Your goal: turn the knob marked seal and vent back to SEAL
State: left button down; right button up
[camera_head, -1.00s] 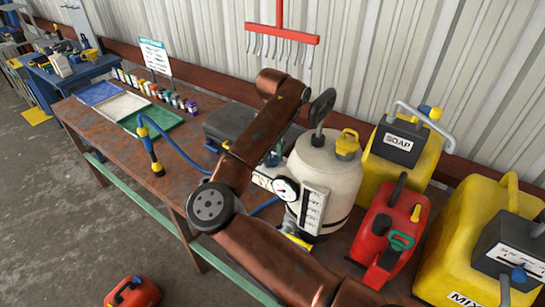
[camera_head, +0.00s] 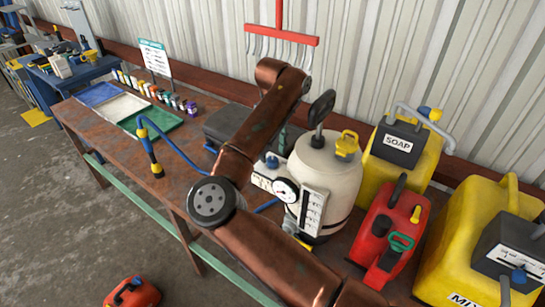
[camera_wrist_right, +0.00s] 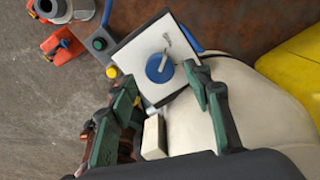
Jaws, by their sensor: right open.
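A blue round knob (camera_wrist_right: 158,69) with a pale pointer bar sits on a white plate (camera_wrist_right: 130,52) in the right wrist view. The bar points towards the top of that picture. Any lettering on the plate is too small to read. In the head view the knob (camera_head: 271,161) shows small beside the cream tank (camera_head: 327,165), partly behind my right arm. My right gripper (camera_wrist_right: 160,77) is open, its green fingers apart on either side of the knob in the picture. I cannot tell whether they touch it. In the head view the gripper is mostly hidden. My left gripper is out of view.
The tank carries a dial gauge (camera_head: 285,190) and a black top handle (camera_head: 321,107). A red can (camera_head: 385,232) and yellow SOAP (camera_head: 400,160) and MIX (camera_head: 470,245) containers crowd its right. A blue hose (camera_head: 185,152) runs across the bench. Coloured trays (camera_head: 125,107) lie left.

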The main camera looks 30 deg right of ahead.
aim_at(273, 159)
notch_tip(273, 159, up, 9)
jog(key=shift+f, duration=0.1)
dwell(0.6)
